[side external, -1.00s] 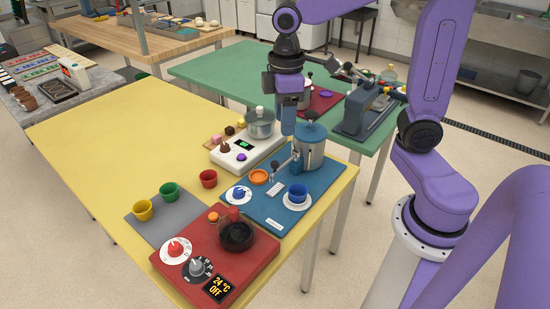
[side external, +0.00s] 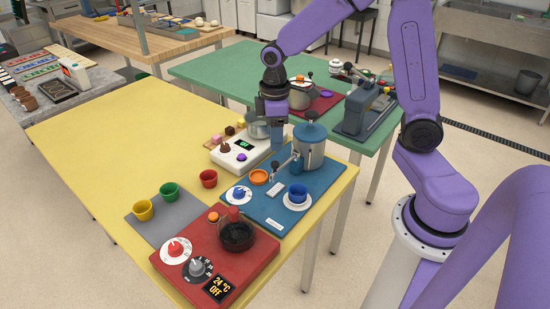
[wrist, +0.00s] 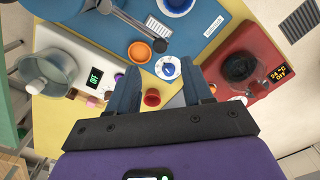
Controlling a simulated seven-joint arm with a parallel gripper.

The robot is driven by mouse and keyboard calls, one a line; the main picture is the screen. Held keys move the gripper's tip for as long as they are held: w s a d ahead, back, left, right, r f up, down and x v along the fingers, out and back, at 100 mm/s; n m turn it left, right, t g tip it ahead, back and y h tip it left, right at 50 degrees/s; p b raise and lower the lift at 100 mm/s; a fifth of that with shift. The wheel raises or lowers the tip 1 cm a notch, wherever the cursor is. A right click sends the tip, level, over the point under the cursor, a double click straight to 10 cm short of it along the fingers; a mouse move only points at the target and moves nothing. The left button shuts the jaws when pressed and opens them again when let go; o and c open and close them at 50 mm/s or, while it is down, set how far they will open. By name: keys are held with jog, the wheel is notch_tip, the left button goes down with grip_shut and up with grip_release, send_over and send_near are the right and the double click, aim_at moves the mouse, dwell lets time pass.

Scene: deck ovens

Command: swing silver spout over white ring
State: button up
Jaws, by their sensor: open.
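The silver spout (side external: 286,163) sticks out from the grey-blue urn (side external: 315,156) with the blue lid. In the wrist view the spout (wrist: 140,21) is at the top left, with a dark tip. A white ring (side external: 287,204) lies on the blue mat (side external: 262,211), around the base of a blue cup (side external: 298,192); part of the ring (wrist: 166,12) shows at the top of the wrist view. My gripper (side external: 274,150) is open and empty, left of the urn and above the spout's level. Its two blue fingers (wrist: 163,88) are apart in the wrist view.
An orange dish (side external: 259,177) and a white dial with a blue knob (side external: 238,194) sit near the spout. A red hotplate (side external: 215,255) is in front.

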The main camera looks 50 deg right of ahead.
aim_at(275, 163)
notch_tip(275, 163, down, 8)
jog(key=shift+r, duration=0.1)
jog(key=shift+c, duration=0.3)
grip_shut()
